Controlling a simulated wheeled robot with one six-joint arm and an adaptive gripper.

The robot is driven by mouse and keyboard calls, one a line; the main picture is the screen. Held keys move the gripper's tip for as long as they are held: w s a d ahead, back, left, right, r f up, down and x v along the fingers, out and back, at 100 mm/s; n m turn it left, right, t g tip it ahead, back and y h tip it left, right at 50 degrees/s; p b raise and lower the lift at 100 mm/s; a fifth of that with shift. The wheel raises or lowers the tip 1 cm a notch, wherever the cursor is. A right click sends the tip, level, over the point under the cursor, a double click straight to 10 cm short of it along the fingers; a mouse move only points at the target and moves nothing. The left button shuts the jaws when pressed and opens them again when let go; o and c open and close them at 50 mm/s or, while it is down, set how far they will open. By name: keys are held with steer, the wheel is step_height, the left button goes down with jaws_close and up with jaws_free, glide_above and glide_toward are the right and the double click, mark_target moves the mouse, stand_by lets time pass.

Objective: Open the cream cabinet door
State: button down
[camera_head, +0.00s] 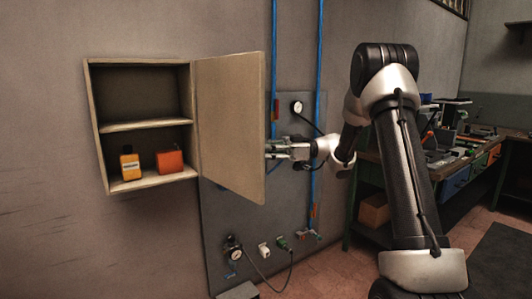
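The cream cabinet (148,126) hangs on the wall at the left of the view. Its cream door (230,125) is hinged on the cabinet's right side and stands wide open, swung out to the right. The inside of the cabinet is in plain view. My gripper (272,151) is at the right of the door, close to its free edge and partly behind it. The fingertips are small and partly hidden by the door, so I cannot tell whether they touch it or how far apart they are.
A yellow item (130,164) and an orange box (170,161) stand on the cabinet's lower level. A grey panel (222,225) with gauges and blue pipes (317,60) is behind the door and gripper. A cluttered workbench (455,165) stands at the right.

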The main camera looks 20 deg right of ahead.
stand_by(0.4)
steer(key=c, duration=1.5)
jaws_free()
steer(key=d, duration=0.8)
steer(key=s+d, duration=0.1)
steer(key=d, duration=0.3)
steer(key=shift+s, duration=0.1)
